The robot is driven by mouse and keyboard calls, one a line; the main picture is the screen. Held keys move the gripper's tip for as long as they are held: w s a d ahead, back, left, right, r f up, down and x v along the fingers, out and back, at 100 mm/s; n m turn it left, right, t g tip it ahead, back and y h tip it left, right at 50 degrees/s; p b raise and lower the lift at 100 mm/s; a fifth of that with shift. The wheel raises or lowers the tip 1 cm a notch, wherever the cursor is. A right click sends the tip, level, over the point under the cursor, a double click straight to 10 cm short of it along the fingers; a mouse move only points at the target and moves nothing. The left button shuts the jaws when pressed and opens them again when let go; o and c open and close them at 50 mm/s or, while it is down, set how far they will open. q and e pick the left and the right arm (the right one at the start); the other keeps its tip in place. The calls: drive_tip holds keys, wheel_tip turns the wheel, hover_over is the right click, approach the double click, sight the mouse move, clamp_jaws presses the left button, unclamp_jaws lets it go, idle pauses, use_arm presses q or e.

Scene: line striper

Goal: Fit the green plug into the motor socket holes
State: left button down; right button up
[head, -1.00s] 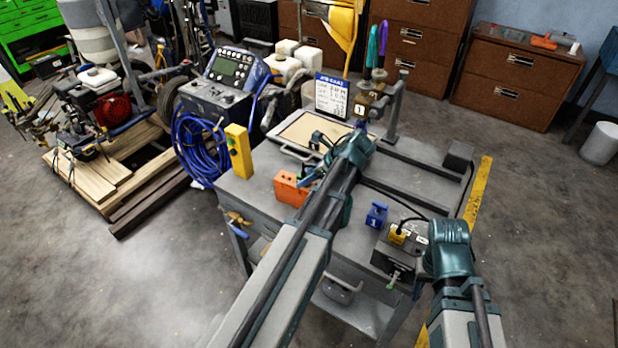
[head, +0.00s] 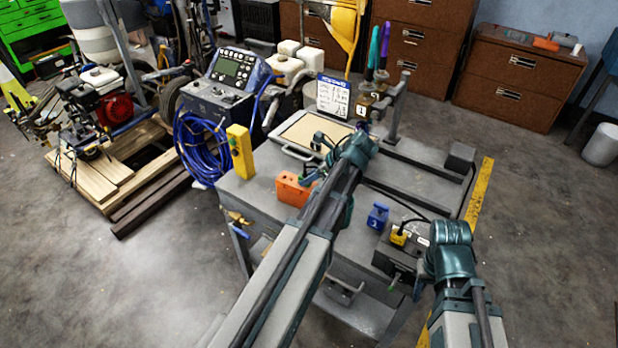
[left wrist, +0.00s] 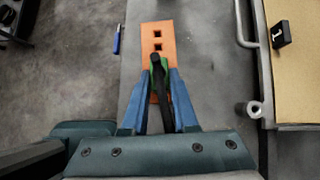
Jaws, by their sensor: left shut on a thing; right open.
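My left gripper (left wrist: 158,85) is shut on the green plug (left wrist: 154,63), which shows between its blue fingers with a black cable running back from it. It is over an orange block (left wrist: 150,27) with square holes, two of them visible beyond the plug. Whether the plug is in a hole or above the block cannot be told. In the head view the orange block (head: 293,189) lies on the grey cart top, beside my left gripper (head: 308,180). My right gripper (head: 418,287) is at the cart's right front corner, open, mostly hidden by its wrist.
A blue block (head: 377,215) and a yellow plug (head: 399,237) on a dark box are at the cart's right front. A yellow control box (head: 240,152) stands at the left edge. A tan-topped tray (head: 305,132) lies behind the orange block. A blue pen (left wrist: 117,40) shows left of it.

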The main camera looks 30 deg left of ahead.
use_arm(q)
drive_tip(key=shift+r+p, duration=0.75)
idle(0.4)
drive_tip(key=shift+r+p, duration=1.65)
drive_tip(key=shift+r, duration=0.05)
drive_tip(key=shift+f, duration=0.1)
